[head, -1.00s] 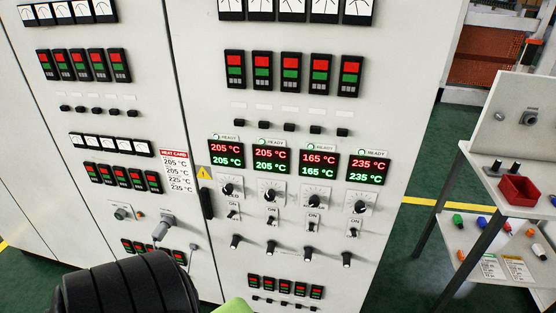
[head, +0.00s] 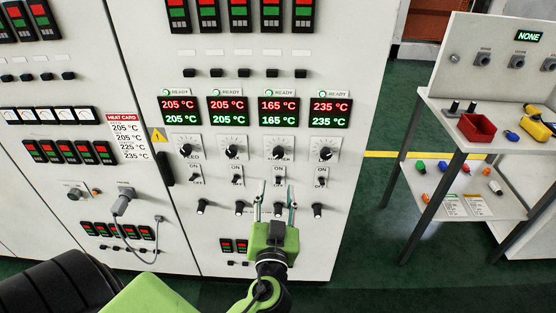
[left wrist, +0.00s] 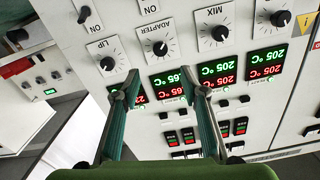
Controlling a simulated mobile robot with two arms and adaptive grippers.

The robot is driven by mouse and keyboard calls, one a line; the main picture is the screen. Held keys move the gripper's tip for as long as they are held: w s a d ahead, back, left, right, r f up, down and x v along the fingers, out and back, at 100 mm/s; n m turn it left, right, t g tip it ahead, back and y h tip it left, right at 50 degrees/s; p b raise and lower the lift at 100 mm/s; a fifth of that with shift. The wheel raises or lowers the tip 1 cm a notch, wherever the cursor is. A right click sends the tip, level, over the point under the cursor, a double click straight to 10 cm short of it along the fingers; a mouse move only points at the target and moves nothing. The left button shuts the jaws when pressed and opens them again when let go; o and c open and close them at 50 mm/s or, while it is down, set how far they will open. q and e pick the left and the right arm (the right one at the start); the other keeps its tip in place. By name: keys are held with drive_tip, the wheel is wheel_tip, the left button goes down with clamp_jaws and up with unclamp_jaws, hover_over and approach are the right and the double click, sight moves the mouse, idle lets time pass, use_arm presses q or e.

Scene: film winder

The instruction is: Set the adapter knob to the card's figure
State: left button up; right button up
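The adapter knob (head: 279,152) is a black knob on a white dial plate, third in a row. Its display (head: 278,112) reads 165 °C in red and green. The heat card (head: 127,137) lists 205, 205, 225 and 235 °C. My left gripper (head: 277,190) is open and empty, below the adapter knob in the head view, partly covering the switch area. In the left wrist view the adapter knob (left wrist: 160,48) shows just beyond and between the open fingertips, apart from them. My right gripper is not in view.
Neighbouring knobs are mix (head: 232,152) and lip (head: 326,153), with switches below. A grey cable (head: 125,230) hangs from a plug at left. A cart (head: 450,150) with a red bin (head: 477,127) stands at right; green floor lies between.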

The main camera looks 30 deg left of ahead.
sight(278, 154)
use_arm(q)
drive_tip(key=p+x, duration=0.2)
drive_tip(key=x, duration=0.4)
drive_tip(key=p+x, duration=0.2)
drive_tip(key=x, duration=0.5)
drive_tip(key=shift+s+r+p, duration=0.1)
drive_tip(key=shift+r+p, duration=0.15)
drive_tip(key=shift+p, duration=0.1)
drive_tip(key=shift+w+a+f, duration=0.1)
drive_tip(key=shift+w+a, duration=0.2)
drive_tip(key=c, duration=1.1)
